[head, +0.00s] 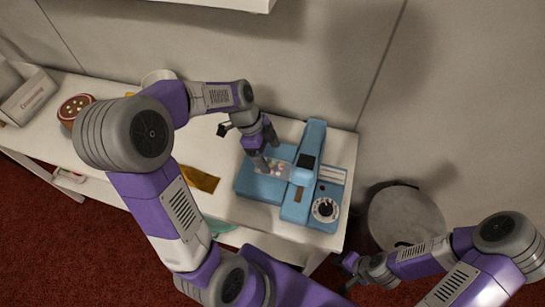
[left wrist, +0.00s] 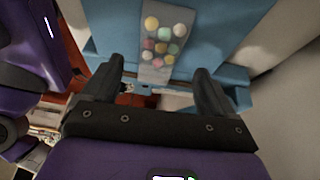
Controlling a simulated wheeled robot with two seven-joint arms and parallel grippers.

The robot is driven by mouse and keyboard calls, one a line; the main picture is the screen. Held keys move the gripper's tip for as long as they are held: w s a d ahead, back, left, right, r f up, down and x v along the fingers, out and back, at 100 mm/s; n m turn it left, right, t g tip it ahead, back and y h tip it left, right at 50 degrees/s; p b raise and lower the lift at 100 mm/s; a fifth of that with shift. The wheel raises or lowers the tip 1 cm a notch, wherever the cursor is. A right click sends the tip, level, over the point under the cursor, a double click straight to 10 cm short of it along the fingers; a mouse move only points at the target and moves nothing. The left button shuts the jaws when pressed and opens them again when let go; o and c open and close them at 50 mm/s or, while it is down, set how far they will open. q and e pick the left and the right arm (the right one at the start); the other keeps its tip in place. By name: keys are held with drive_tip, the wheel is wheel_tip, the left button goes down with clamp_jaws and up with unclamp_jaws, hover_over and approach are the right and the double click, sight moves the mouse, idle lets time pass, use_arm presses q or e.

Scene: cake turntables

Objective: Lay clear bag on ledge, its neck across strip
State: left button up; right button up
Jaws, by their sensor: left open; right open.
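The clear bag (head: 273,169), with several pastel round sweets in it, lies on the blue ledge (head: 258,187) of a blue machine (head: 314,150). One end of the bag reaches towards the machine's raised part; I cannot tell whether its neck crosses the strip. In the left wrist view the bag (left wrist: 163,42) shows between and beyond the fingertips. My left gripper (head: 266,148) is open just over the ledge beside the bag, and its fingers are apart from each other. My right gripper (head: 350,268) is open and empty, low at the right, off the table.
The machine has a dial (head: 325,208) at its front. A golden-brown packet (head: 200,178) lies left of it on the white table. A bowl (head: 75,108) and a white box (head: 28,97) stand at the far left. A round bin (head: 407,215) stands right of the table.

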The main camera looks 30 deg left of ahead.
use_arm(q)
drive_tip(key=p+v, duration=0.2)
drive_tip(key=v, duration=0.6)
drive_tip(key=shift+r, duration=0.1)
